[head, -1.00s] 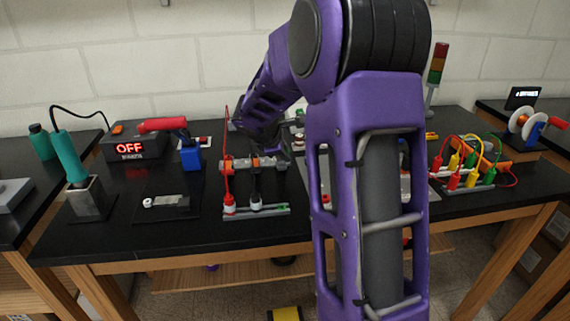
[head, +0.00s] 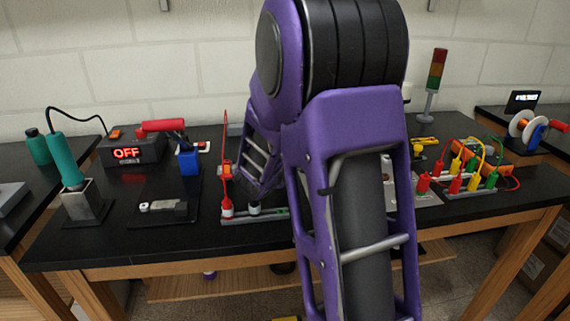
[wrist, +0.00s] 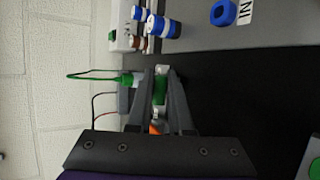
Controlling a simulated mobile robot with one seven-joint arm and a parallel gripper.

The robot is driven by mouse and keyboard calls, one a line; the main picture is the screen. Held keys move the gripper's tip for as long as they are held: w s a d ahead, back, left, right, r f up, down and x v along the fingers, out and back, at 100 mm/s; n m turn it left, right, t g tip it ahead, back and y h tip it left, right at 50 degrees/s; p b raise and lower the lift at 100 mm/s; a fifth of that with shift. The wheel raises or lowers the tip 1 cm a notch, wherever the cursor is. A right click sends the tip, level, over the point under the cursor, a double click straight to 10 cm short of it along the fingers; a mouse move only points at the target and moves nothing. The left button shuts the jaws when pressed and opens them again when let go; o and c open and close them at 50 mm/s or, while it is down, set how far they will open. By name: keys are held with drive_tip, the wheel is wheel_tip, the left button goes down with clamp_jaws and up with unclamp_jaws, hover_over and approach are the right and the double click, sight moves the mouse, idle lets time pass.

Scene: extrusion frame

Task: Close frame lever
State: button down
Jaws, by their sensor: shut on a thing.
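In the wrist view my gripper (wrist: 161,80) is shut on a small green and white piece (wrist: 160,92) between its two dark fingers. I cannot tell whether this piece is the lever. An orange bit (wrist: 155,129) shows behind it, near the finger roots. In the head view the frame of grey rails (head: 236,219) lies on the black table, partly behind my purple arm. My gripper is hidden behind the arm in the head view.
Coloured leads (head: 470,165) stand at the right. The wrist view shows a green cable (wrist: 90,75) near the white wall.

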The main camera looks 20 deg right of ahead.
drive_tip(key=shift+s+f, duration=0.25)
drive_tip(key=shift+f, duration=0.2)
drive_tip(key=c, duration=1)
unclamp_jaws()
drive_tip(key=shift+c, duration=0.2)
drive_tip(key=shift+o, duration=1.1)
drive_tip(key=shift+w, duration=0.1)
drive_tip(key=shift+r, duration=0.2)
drive_tip(key=p+v, duration=0.2)
drive_tip(key=v, duration=1.5)
drive_tip(key=shift+s+p, duration=0.25)
drive_tip(key=shift+p, duration=0.05)
